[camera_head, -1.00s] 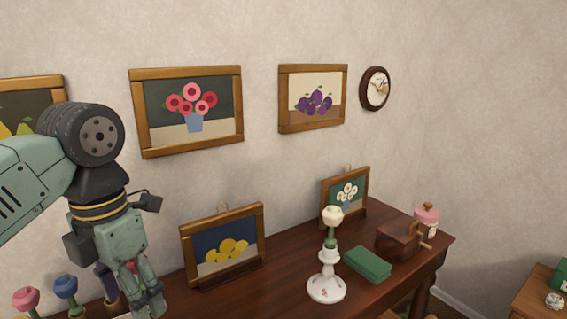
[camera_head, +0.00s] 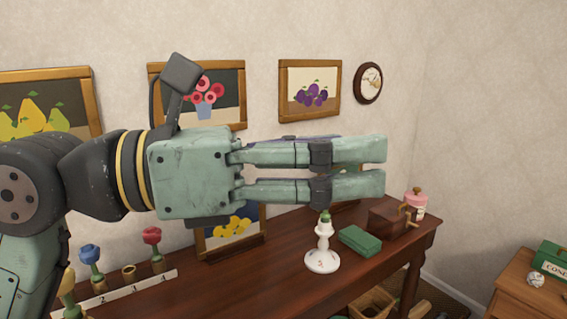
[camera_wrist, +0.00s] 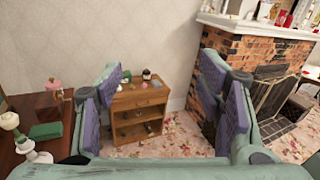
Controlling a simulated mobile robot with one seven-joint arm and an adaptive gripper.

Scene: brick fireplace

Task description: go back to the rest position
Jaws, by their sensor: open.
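My gripper (camera_head: 374,168) is held level across the head view, pointing right, well clear of the table top. In the wrist view my gripper (camera_wrist: 165,80) has its fingers spread wide, with nothing between them. The candlestick also shows at the left edge of the wrist view (camera_wrist: 25,143), with a cream knob on top.
The dark wooden table (camera_head: 290,280) carries a numbered rack (camera_head: 140,284) with coloured flower-like pegs, a green box (camera_head: 367,240) and a brown grinder (camera_head: 395,218). A small wooden cabinet (camera_wrist: 138,112) and a brick fireplace (camera_wrist: 240,65) stand beyond the gripper. Patterned carpet (camera_wrist: 180,142) lies between.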

